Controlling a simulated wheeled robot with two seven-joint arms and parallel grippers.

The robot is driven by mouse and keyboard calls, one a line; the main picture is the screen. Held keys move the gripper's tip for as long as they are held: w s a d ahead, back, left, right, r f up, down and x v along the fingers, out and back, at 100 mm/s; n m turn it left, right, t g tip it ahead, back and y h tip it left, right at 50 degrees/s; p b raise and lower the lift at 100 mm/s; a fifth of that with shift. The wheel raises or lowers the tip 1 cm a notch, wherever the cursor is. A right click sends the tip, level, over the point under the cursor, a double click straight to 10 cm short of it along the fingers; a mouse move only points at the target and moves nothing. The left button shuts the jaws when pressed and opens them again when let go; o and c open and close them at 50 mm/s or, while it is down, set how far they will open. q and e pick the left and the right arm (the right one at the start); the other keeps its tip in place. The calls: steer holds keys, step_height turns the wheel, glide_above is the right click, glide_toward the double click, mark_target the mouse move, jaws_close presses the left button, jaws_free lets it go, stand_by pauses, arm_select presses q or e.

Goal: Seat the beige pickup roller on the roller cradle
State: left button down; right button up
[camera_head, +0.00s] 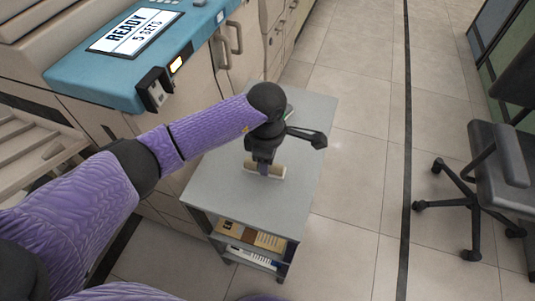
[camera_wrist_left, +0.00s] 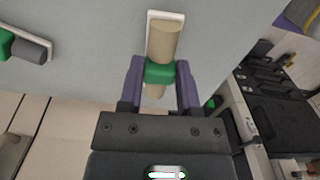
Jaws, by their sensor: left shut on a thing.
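My left gripper (camera_head: 263,170) is over the grey top of a small trolley, pointing down. In the left wrist view its two purple fingers (camera_wrist_left: 159,67) are shut on the green middle band of the beige pickup roller (camera_wrist_left: 163,40). The roller (camera_head: 277,168) lies level between the fingers. A white roller cradle (camera_wrist_left: 151,22) shows right behind the roller, in line with its length; its near part is hidden by roller and gripper. I cannot tell whether roller and cradle touch. My right gripper is not in view.
The trolley top (camera_head: 222,160) is mostly bare. A dark grey roller with a green band (camera_wrist_left: 30,49) lies on a white base there. The copier with a blue panel (camera_head: 130,55) stands left of the trolley. An office chair (camera_head: 495,175) stands right, across open floor.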

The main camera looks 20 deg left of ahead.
arm_select(q)
step_height(320, 180, down, 2)
steer(key=shift+f, duration=0.25)
steer(key=shift+f+b, duration=0.2)
steer(key=shift+b, duration=0.2)
steer(key=shift+c, duration=1.5)
jaws_free()
